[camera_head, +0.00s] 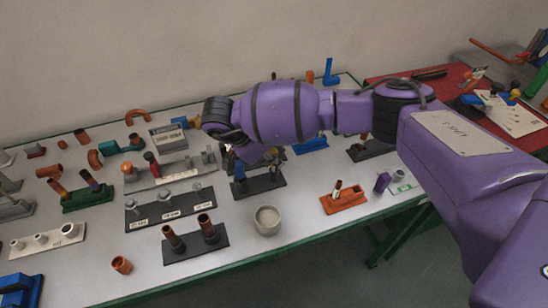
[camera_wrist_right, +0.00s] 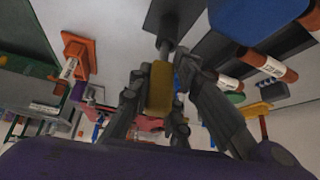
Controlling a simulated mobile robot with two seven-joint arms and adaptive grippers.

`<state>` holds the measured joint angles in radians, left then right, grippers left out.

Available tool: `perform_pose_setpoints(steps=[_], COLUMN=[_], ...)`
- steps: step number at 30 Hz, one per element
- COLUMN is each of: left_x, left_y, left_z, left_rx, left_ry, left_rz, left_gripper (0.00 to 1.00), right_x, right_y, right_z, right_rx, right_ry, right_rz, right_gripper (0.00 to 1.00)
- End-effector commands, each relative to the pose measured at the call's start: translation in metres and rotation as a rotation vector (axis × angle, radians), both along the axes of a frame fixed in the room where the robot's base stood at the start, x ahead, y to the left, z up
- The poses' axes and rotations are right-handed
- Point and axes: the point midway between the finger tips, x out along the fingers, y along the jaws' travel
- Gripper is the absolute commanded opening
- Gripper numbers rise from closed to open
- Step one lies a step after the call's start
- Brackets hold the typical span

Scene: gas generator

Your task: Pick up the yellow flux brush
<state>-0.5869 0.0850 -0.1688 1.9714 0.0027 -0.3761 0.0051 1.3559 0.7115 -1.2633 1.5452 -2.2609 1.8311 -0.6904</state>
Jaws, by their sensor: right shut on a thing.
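The yellow flux brush (camera_wrist_right: 160,88) shows in the right wrist view as a yellow handle between the dark fingers of my right gripper (camera_wrist_right: 163,74), which is shut on it. A grey narrower part runs from the handle toward a dark plate (camera_wrist_right: 175,18); I cannot tell if it touches it. In the head view my purple right arm reaches left over the middle of the table (camera_head: 100,225). There the gripper is mostly hidden behind its own wrist, and the brush cannot be made out. My left gripper is not in view.
A dark stand (camera_head: 262,184) with upright pieces is just below the wrist. A pale cup (camera_head: 267,219), a dark holder with two tubes (camera_head: 192,248) and an orange holder (camera_head: 343,204) stand nearer the front. A red table (camera_head: 440,92) adjoins at the right.

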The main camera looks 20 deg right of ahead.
Motion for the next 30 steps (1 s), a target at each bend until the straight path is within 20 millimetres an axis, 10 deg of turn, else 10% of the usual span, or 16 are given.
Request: perform_pose_setpoints(steps=[10, 17, 30], left_x=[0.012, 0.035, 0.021], left_y=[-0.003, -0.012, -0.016], left_z=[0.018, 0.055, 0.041], left_rx=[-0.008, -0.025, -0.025], left_ry=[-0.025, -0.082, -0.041], left_rz=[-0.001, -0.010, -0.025], left_gripper=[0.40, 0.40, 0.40], right_x=[0.002, -0.031, -0.120], right_y=[0.000, 0.008, 0.029], right_z=[0.039, 0.089, 0.122], right_rx=[-0.001, -0.001, 0.001], right_ry=[-0.011, -0.024, 0.002], right_rz=[0.001, 0.002, 0.004], right_gripper=[0.00, 0.00, 0.00])
